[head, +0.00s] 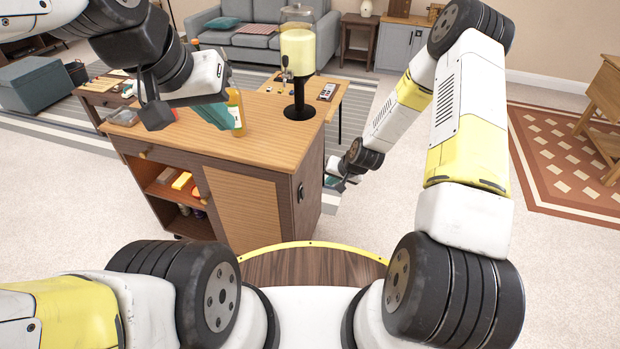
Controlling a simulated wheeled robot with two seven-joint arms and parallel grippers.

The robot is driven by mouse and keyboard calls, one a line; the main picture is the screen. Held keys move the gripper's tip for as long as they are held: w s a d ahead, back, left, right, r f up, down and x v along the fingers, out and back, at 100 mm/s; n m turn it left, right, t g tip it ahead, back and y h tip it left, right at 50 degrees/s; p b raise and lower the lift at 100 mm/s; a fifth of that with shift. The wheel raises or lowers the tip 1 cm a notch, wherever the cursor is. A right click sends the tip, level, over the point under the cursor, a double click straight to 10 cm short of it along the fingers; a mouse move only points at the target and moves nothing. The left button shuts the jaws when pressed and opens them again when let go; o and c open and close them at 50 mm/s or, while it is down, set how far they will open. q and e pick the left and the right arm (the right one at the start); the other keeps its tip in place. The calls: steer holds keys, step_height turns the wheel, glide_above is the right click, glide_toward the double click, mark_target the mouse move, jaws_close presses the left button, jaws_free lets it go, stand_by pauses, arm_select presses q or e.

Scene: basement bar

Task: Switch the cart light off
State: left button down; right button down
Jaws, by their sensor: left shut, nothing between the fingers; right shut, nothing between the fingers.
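The wooden cart (262,150) stands in front of me, with an open shelf and a panelled door on its near side. A small dark fitting (301,192) sits on its right end panel; it looks like a switch or handle, and its position is too small to read. No lamp can be told apart on the cart. My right gripper (332,182) is shut and empty, just right of that end panel and apart from the fitting.
A low table (345,90) and a grey sofa (255,40) are behind. Floor right of the cart is clear.

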mark_target(302, 193)
steer(key=f, duration=0.1)
steer(key=s+f, duration=0.1)
steer(key=f, duration=0.1)
steer(key=shift+s+a+f, duration=0.15)
steer(key=shift+s+a, duration=0.05)
steer(key=shift+a, duration=0.15)
steer(key=w+a+f, duration=0.6)
steer(key=f, duration=0.2)
steer(key=shift+a+f, duration=0.4)
